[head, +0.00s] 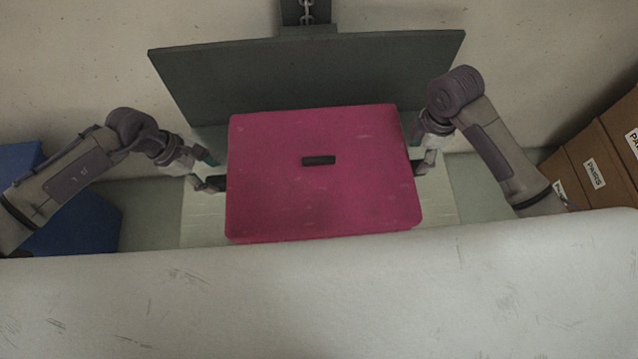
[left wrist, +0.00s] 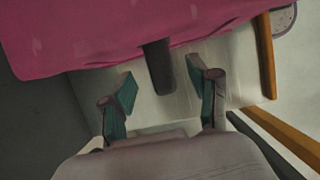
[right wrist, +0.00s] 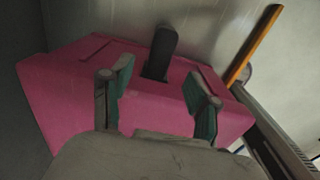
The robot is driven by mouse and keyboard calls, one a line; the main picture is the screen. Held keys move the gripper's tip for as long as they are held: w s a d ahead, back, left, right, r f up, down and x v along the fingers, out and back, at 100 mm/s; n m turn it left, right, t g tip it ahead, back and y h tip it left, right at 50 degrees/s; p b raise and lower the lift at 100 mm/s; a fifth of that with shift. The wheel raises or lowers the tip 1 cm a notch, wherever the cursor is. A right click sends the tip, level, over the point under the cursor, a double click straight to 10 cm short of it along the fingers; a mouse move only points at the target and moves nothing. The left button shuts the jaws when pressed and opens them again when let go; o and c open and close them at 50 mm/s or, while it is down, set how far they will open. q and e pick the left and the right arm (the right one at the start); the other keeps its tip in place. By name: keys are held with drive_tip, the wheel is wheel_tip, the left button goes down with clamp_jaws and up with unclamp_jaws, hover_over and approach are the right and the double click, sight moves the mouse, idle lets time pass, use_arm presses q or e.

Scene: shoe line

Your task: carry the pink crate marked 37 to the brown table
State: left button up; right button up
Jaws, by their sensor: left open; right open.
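The pink crate (head: 320,200) sits in the middle of the head view on a pale platform (head: 203,215). It has a small dark slot or plate on top; no number 37 is readable. My left gripper (head: 207,170) is open at the crate's left side. In the left wrist view a dark handle (left wrist: 158,68) sticks out of the crate toward the gap between the fingers. My right gripper (head: 427,155) is open at the crate's right side. In the right wrist view another dark handle (right wrist: 160,55) stands between and beyond the fingers. Neither gripper is closed on a handle.
A dark upright panel (head: 300,75) with a chain above it stands behind the crate. A blue box (head: 75,225) is at the left. Brown boxes labelled PAIRS (head: 590,150) are at the right. An orange-brown bar (left wrist: 267,55) edges the platform. The brown table is not in view.

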sight(219, 178)
use_arm(q)
drive_tip(key=x, duration=0.6)
use_arm(e)
wheel_tip(219, 178, down, 6)
use_arm(q)
clamp_jaws()
use_arm(e)
clamp_jaws()
use_arm(q)
drive_tip(key=shift+w+r, duration=0.1)
